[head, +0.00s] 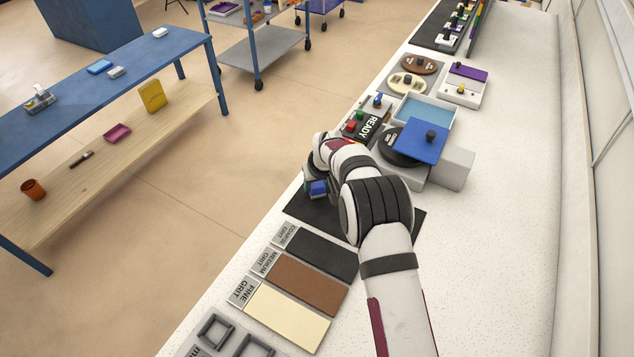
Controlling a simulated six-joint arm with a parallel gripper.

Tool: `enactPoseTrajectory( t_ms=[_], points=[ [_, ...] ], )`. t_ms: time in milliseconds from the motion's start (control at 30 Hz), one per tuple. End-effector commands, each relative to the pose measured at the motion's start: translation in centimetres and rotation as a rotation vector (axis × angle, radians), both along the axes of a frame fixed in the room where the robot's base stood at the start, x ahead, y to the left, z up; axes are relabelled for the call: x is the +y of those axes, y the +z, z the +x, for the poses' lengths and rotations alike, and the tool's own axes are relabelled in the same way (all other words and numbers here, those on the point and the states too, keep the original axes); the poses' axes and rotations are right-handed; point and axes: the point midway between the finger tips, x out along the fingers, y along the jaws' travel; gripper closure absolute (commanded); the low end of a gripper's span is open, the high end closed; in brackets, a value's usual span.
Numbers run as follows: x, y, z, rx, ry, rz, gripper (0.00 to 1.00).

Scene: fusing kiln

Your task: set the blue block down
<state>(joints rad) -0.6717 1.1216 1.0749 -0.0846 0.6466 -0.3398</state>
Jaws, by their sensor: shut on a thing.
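The blue block (319,188) shows as a small piece at the end of my arm, over the left part of a black mat (300,208). My gripper (313,183) is shut on the block, and my wrist hides most of the jaws. I cannot tell whether the block touches the mat or hangs just above it. My forearm covers the middle of the mat.
Behind my wrist stand a READY panel (367,126) with coloured buttons and a machine with a blue square plate (420,141). Black, brown (307,285) and cream grit strips lie in front of the mat. The white counter (500,230) is clear on the right.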

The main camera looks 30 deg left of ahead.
Motion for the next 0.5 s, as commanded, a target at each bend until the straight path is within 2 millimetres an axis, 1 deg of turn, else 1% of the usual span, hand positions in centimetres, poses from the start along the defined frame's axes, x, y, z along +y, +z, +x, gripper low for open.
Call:
enactPoseTrajectory(
  t_ms=[67, 100, 233, 267, 500],
  points=[
    [-0.01, -0.19, 0.0, 0.0, 0.0, 0.0, 1.0],
    [-0.02, -0.25, -0.01, 0.001, 0.0, -0.001, 0.47],
    [-0.02, -0.21, -0.01, 0.001, 0.0, -0.001, 0.23],
    [-0.02, -0.21, -0.01, 0.001, 0.0, -0.001, 0.2],
    [-0.03, -0.17, 0.0, 0.0, 0.0, 0.0, 0.2]
  ],
)
